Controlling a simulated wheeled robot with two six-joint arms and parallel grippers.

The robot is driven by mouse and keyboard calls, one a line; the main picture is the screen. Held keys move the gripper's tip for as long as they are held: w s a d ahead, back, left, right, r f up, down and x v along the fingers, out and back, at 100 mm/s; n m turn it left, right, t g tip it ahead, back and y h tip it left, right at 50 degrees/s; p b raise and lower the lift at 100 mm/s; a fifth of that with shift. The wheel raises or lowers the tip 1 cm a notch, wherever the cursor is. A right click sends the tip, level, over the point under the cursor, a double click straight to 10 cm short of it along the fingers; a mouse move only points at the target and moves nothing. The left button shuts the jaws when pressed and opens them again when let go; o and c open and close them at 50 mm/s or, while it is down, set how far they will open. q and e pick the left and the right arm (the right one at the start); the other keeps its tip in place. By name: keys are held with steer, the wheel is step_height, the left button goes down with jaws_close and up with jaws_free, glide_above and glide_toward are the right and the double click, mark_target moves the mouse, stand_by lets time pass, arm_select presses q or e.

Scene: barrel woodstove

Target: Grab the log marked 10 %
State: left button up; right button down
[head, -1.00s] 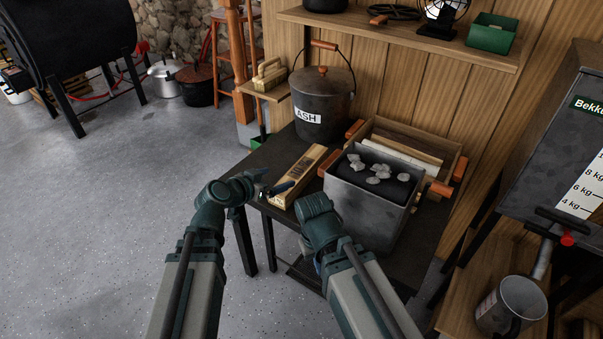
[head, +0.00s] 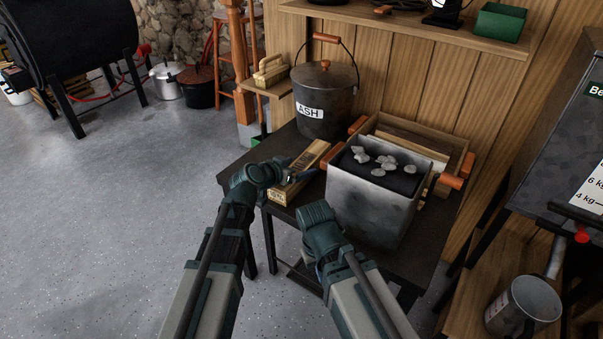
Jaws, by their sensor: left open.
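The log (head: 313,157) is a pale, squared wooden piece with dark print on its top. It lies on the dark table, left of the grey metal bin. Its near end has a small label that looks like 10 %. My left gripper (head: 290,178) is open over the near part of the log, with its dark fingers at the log's top. I cannot tell whether the fingers touch the wood. My right arm is bent in front of the table, and its gripper is hidden behind the arm.
A grey bin (head: 368,212) with pale lumps on top stands right of the log, with a wooden crate (head: 452,150) behind it. The lidded ASH bucket (head: 325,92) stands behind the log. A shelf (head: 420,28) hangs above. Open floor (head: 130,210) is at left.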

arm_select(q)
steer(key=shift+x, duration=1.15)
steer(key=shift+s, duration=0.1)
jaws_close()
